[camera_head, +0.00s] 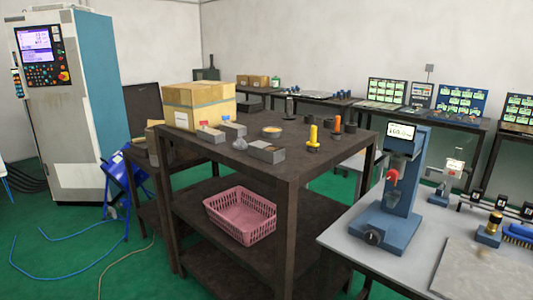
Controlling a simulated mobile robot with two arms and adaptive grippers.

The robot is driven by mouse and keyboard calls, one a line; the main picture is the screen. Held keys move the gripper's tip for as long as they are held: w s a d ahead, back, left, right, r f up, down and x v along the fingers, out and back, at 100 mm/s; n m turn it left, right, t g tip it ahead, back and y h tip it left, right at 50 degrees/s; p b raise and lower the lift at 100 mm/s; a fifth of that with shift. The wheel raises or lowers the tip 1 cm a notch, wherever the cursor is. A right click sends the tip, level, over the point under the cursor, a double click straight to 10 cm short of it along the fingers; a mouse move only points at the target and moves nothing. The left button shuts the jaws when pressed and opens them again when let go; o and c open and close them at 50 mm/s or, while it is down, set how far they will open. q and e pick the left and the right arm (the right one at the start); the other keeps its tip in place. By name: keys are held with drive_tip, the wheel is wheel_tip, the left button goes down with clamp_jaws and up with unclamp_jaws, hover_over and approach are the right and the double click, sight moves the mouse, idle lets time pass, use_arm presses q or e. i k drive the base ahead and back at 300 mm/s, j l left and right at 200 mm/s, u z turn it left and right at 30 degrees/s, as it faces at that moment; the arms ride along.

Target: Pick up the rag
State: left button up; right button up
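A small crumpled light-grey thing (240,144) lies on top of the dark table, just left of a grey open metal box. It may be the rag, but it is too small to tell. Neither of my grippers shows in the head view, and nothing touches the grey thing.
The dark shelved table (295,165) carries a cardboard box (199,105), grey metal boxes (266,151) and yellow and orange-handled tools (313,134). A pink basket (240,215) sits on its shelf. A light workbench (375,250) with a blue gauge stand (398,180) is at right.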

sight(239, 144)
drive_tip(key=z, duration=0.45)
drive_tip(key=i+j+z, duration=0.4)
drive_tip(key=j, duration=0.15)
drive_tip(key=i+j+z, duration=0.2)
drive_tip(key=j+z, duration=0.2)
drive_tip(key=j, duration=0.25)
drive_tip(key=i+j+z, duration=0.2)
drive_tip(key=j, duration=0.15)
drive_tip(key=k, duration=0.1)
